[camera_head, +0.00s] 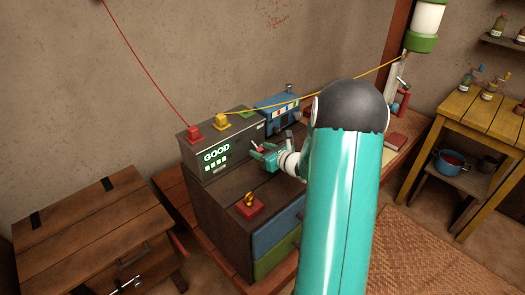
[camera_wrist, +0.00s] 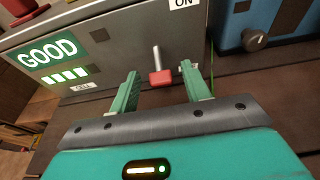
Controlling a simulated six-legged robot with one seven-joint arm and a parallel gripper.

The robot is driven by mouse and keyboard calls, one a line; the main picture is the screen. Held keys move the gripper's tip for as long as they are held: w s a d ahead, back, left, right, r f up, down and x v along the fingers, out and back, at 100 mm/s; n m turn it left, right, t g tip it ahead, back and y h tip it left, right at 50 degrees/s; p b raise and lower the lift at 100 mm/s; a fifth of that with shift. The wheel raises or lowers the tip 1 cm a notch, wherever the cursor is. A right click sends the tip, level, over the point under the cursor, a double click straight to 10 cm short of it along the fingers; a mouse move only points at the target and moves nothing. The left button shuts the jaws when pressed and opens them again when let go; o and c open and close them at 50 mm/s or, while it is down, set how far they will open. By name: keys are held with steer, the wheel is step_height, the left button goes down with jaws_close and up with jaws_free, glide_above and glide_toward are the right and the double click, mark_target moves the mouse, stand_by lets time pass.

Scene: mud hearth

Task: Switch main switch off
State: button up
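The main switch is a metal lever with a red tip (camera_wrist: 160,77) on the front of a grey box (camera_head: 238,142). In the wrist view the lever hangs from its pivot with the red tip low, under an "ON" label (camera_wrist: 183,3). My gripper (camera_wrist: 162,80) is open, its two teal fingers on either side of the red tip, with gaps on both sides. I cannot tell how far the fingertips reach around it. In the head view my gripper (camera_head: 262,156) is close to the box front, and the switch is small and partly hidden there.
The box shows a lit "GOOD" display (camera_wrist: 52,53) with green bars. A blue device with a dark knob (camera_wrist: 256,39) stands close to the right. A red base with a yellow ring (camera_head: 250,205) sits on the cabinet top in front. A yellow table (camera_head: 470,115) stands right.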

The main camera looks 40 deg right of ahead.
steer(key=shift+s, duration=0.1)
steer(key=v, duration=1.3)
steer(key=shift+s+r, duration=0.1)
steer(key=shift+s, duration=0.2)
